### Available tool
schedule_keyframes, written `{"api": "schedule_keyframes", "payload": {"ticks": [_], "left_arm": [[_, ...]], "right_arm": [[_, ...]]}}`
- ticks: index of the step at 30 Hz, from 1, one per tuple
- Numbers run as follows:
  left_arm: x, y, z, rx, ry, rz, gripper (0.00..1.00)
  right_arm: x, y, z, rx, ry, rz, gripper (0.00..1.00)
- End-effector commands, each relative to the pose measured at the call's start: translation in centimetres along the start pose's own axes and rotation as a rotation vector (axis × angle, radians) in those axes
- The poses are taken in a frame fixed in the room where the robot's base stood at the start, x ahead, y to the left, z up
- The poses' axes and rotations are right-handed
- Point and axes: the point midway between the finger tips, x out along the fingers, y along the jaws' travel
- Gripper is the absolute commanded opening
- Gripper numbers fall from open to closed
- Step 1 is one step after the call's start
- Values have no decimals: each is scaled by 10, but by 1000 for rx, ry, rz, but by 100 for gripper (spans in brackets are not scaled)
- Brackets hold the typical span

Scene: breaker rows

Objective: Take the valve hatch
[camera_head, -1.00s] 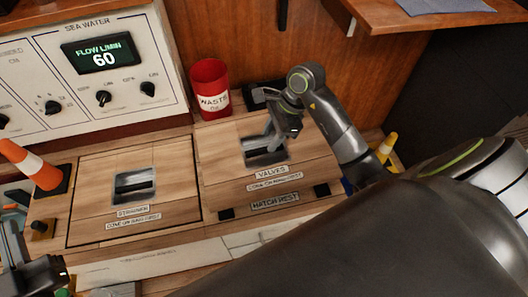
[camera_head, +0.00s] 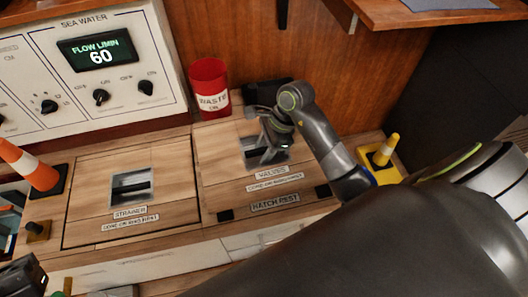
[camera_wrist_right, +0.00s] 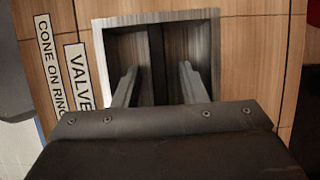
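The valve hatch (camera_head: 225,165) is a wooden panel with a VALVES label, lying in the counter. Its square metal recess has a dark handle bar (camera_wrist_right: 156,60) across it. My right gripper (camera_head: 266,148) is at this recess, and its fingers (camera_wrist_right: 157,88) reach in on either side of the bar. They are apart, with a visible gap to the bar on each side. In the head view the gripper hides part of the recess. My left gripper (camera_head: 22,275) is at the lower left edge, partly cut off; its fingers cannot be made out.
The strainer hatch (camera_head: 90,180) lies left of the valve hatch. A red waste bin (camera_head: 209,88) stands behind. A HATCH REST label (camera_head: 275,201) is in front.

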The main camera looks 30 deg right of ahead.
Motion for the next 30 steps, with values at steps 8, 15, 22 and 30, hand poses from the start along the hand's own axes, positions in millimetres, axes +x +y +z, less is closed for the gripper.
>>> {"api": "schedule_keyframes", "payload": {"ticks": [8, 15, 22, 30], "left_arm": [[0, 0, -2, 1, 8, 1, 0], [-1, 0, 0, 1, 7, 1, 0], [-2, 1, 1, 1, 6, 0, 0], [-2, 1, 1, 1, 6, 0, 0]], "right_arm": [[0, 0, 0, 0, 0, 0, 38], [2, 0, -1, 0, 0, 0, 38], [2, 0, -1, 0, 0, 0, 26], [2, 0, -1, 0, 0, 0, 0]]}}
